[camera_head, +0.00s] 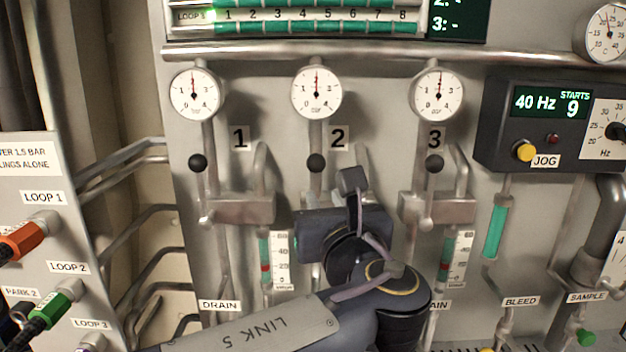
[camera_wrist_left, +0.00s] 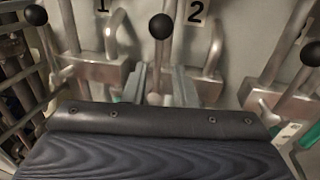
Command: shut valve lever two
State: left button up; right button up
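Valve lever two (camera_head: 316,163) has a black ball knob and points straight up, below its gauge and beside the label 2 (camera_head: 339,137). Its knob also shows in the left wrist view (camera_wrist_left: 162,26), with the stem running down between my fingers. My left gripper (camera_wrist_left: 160,76) is open, with one grey finger on each side of the stem below the knob; contact cannot be told. In the head view my left gripper's dark body (camera_head: 345,222) covers valve two's block and the lower stem. My right gripper is not in view.
Lever one (camera_head: 197,163) and lever three (camera_head: 434,163) stand upright on either side, with metal valve blocks below. Gauges hang above. A control box with a yellow JOG button (camera_head: 525,151) is at the right. Coloured loop connectors (camera_head: 22,240) are at the left.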

aim_at(316, 187)
pick_arm(q)
jog(key=w, duration=0.2)
jog(key=w+a+p, duration=0.1)
jog(key=w, duration=0.4)
jog(key=shift+a, duration=0.3)
jog(key=shift+s, duration=0.1)
grip_shut()
